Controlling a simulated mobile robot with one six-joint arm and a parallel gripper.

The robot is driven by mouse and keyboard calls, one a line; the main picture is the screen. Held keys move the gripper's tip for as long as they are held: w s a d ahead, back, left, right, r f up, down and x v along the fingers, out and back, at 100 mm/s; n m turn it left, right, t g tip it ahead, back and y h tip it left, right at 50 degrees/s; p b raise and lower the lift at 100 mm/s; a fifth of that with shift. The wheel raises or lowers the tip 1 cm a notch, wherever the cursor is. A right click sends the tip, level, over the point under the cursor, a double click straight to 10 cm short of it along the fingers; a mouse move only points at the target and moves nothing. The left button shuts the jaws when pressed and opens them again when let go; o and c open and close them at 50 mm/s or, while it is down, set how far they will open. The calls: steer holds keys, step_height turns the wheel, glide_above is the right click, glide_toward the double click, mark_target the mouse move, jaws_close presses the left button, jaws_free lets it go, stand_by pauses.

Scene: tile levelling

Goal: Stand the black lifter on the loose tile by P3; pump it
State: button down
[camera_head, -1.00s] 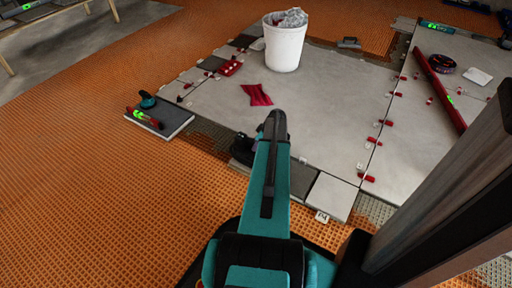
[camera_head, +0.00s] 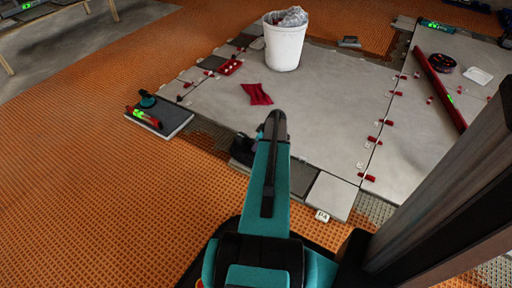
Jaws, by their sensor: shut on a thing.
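My teal arm reaches up the middle of the view, and its wrist covers most of my gripper (camera_head: 252,147). My gripper is shut on a dark thing, apparently the black lifter (camera_head: 240,155), showing just left of the arm. It is low over the near-left edge of the tiled area. I cannot tell whether its base touches a tile. A dark grey tile (camera_head: 302,178) and a light tile (camera_head: 331,196) lie right of the arm. A small white label (camera_head: 321,216), seeming to read P4, lies by the light tile. I see no P3 label; the arm may hide it.
A grey slab (camera_head: 170,124) at left bears a teal-handled tool and a red-and-green level. A white bucket (camera_head: 285,46), a red cloth (camera_head: 257,94) and a long red bar (camera_head: 440,88) rest on the large tiles. Red wedges line the joints. Orange matting (camera_head: 90,190) is open at left.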

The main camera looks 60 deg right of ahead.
steer(key=c, duration=1.5)
jaws_free()
steer(key=p+v, duration=0.5)
steer(key=v, duration=0.9)
